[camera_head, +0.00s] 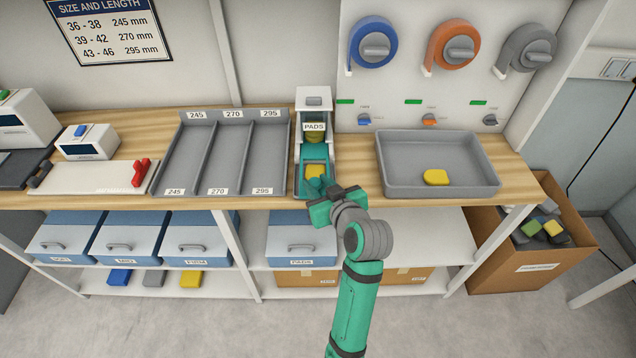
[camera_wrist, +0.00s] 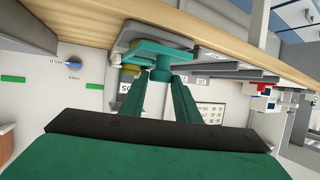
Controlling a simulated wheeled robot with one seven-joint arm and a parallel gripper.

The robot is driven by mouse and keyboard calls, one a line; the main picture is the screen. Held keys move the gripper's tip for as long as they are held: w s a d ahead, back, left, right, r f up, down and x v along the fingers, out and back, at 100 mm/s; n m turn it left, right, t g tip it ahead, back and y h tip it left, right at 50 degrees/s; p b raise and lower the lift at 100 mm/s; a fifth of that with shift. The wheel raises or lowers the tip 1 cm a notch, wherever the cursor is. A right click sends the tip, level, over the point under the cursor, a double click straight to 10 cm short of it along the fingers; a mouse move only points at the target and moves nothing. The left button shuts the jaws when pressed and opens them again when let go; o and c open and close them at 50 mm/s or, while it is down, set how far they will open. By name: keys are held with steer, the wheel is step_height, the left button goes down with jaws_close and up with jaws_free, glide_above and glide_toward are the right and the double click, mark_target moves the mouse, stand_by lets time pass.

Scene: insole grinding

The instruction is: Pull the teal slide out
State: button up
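The white pad dispenser, labelled PADS (camera_head: 314,103), stands on the bench with yellow pads in its window. The teal slide (camera_head: 303,174) sticks out of its front toward me, with a yellow pad (camera_head: 315,171) on it. In the wrist view, which is tilted, the slide (camera_wrist: 150,48) and its round teal knob (camera_wrist: 161,73) are straight ahead. My gripper (camera_head: 317,188) is at the slide's front end. In the wrist view its two fingers (camera_wrist: 161,82) lie on either side of the knob and appear shut on it. The far side of the grip is hidden.
A grey three-lane tray (camera_head: 207,150) labelled 245, 270 and 295 is left of the dispenser. A grey bin (camera_head: 465,181) with one yellow pad is to the right. Blue drawers sit below the bench. An open carton (camera_head: 541,280) stands at the right.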

steer(key=shift+o, duration=1.4)
steer(key=shift+d, duration=0.1)
steer(key=v, duration=1)
steer(key=shift+s+r, duration=0.2)
steer(key=shift+s, duration=0.1)
